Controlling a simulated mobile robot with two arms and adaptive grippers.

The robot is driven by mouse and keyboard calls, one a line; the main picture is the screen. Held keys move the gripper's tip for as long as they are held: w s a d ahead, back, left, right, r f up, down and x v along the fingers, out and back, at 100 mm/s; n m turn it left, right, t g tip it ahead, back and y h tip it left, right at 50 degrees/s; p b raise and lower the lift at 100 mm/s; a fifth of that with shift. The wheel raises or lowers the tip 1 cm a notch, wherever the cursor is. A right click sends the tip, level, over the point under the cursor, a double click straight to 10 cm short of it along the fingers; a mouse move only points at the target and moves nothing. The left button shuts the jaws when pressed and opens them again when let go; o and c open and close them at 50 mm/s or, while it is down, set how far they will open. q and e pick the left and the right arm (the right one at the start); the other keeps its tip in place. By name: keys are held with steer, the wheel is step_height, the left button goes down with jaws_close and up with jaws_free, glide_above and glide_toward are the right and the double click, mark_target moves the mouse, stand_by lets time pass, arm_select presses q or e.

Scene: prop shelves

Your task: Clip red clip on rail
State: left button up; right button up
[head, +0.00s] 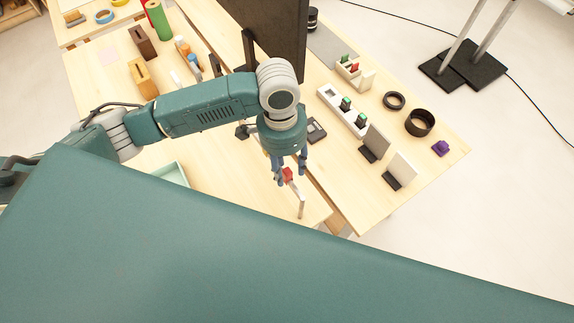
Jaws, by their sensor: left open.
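My left gripper (287,177) points down over the front right of the near table, with its fingers apart. A small red clip (288,174) shows between and just below the fingers, partly hidden by them. It sits at the upper end of a thin pale rail (301,204) that runs down toward the table's front edge. I cannot tell whether the fingers touch the clip, or whether the clip is fastened to the rail. My right gripper is not in view.
A dark upright panel (270,35) stands behind my left arm. The right table holds white block holders (343,110), two upright plates (400,168), black rings (420,122) and a purple piece (440,148). A pale green tray (172,174) lies left. The table between tray and rail looks clear.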

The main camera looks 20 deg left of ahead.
arm_select(q)
step_height(320, 180, up, 12)
steer(key=a, duration=0.1)
steer(key=shift+w, duration=0.4)
